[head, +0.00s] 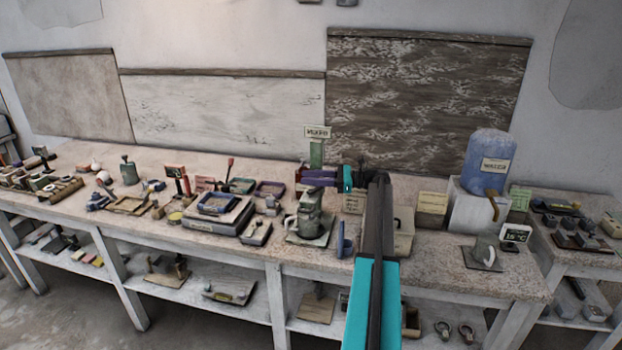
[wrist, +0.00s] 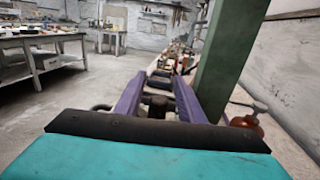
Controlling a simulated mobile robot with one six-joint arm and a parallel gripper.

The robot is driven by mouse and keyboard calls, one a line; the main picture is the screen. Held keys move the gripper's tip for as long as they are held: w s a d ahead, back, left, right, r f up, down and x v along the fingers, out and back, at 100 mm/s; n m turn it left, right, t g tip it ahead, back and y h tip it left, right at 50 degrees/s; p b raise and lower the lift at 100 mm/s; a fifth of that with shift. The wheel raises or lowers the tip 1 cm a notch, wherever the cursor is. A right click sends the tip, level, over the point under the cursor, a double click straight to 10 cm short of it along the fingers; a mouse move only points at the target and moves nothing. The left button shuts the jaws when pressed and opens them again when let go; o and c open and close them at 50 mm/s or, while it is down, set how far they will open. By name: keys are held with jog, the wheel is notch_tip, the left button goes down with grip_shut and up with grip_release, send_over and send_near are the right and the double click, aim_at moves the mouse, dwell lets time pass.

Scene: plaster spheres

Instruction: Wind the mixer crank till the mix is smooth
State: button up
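A green post (head: 316,153) with a small sign (head: 317,132) stands at the back of the bench; the sign's lettering is too blurred to read surely. A grey-green machine (head: 310,217) on a flat base stands in front of it; I cannot tell surely whether it is the mixer. No crank or mix can be made out. My gripper (head: 302,178) has purple fingers pointing left, above and behind this machine. In the wrist view the fingers (wrist: 158,84) are apart with nothing between them.
A blue water bottle (head: 489,160) stands on a white block to the right. A small display (head: 515,233) and a grey jug (head: 487,250) are near it. Trays (head: 217,203) and small tools crowd the bench's left. Bare bench top (head: 440,268) shows at the front right.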

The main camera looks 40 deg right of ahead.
jog(key=b+v, duration=0.3)
jog(key=v, duration=1)
jog(key=shift+s+d, duration=0.3)
